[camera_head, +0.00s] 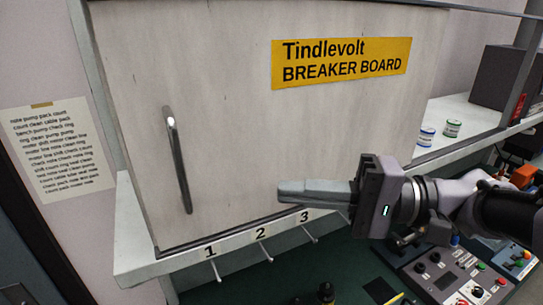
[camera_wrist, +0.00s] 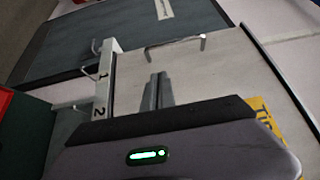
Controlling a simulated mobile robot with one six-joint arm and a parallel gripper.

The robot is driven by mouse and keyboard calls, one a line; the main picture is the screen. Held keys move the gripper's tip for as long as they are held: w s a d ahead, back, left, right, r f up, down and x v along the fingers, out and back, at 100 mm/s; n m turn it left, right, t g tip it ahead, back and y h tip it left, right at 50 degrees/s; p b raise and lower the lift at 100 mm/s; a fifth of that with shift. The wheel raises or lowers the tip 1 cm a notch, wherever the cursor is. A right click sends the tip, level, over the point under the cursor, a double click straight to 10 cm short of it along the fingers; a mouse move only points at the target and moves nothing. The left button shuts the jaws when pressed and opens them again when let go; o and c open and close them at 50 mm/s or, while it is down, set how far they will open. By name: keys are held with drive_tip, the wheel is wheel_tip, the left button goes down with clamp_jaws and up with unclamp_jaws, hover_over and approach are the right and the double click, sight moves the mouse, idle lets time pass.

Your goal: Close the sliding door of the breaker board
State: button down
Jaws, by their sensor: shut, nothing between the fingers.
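The sliding door (camera_head: 235,130) of the breaker board is a pale wooden panel with a yellow label (camera_head: 341,62) reading "Tindlevolt BREAKER BOARD". A vertical metal bar handle (camera_head: 178,160) is on its left part. My gripper (camera_head: 282,192) is in front of the door's lower part, right of the handle, with its fingers together and pointing left. In the wrist view the fingers (camera_wrist: 158,78) point toward the handle (camera_wrist: 175,46), with a gap between them. The door (camera_wrist: 205,82) also shows there. What is behind the door is hidden.
Numbered hooks (camera_head: 264,251) hang from the white ledge (camera_head: 140,262) below the door. A control panel (camera_head: 470,285) is at lower right. A paper list (camera_head: 58,150) is on the left wall.

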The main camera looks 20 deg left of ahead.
drive_tip(key=s+a+p, duration=0.1)
drive_tip(key=a, duration=0.2)
drive_tip(key=s+a, duration=0.1)
drive_tip(key=a, duration=0.3)
drive_tip(key=s+a+p, duration=0.1)
drive_tip(key=s+a, duration=0.1)
drive_tip(key=a, duration=0.1)
drive_tip(key=shift+a+f+p, duration=0.15)
drive_tip(key=shift+a+p, duration=0.05)
drive_tip(key=shift+p, duration=0.15)
drive_tip(key=shift+s+a+b, duration=0.45)
drive_tip(key=shift+s+b, duration=0.25)
drive_tip(key=shift+b, duration=0.25)
drive_tip(key=shift+w, duration=0.1)
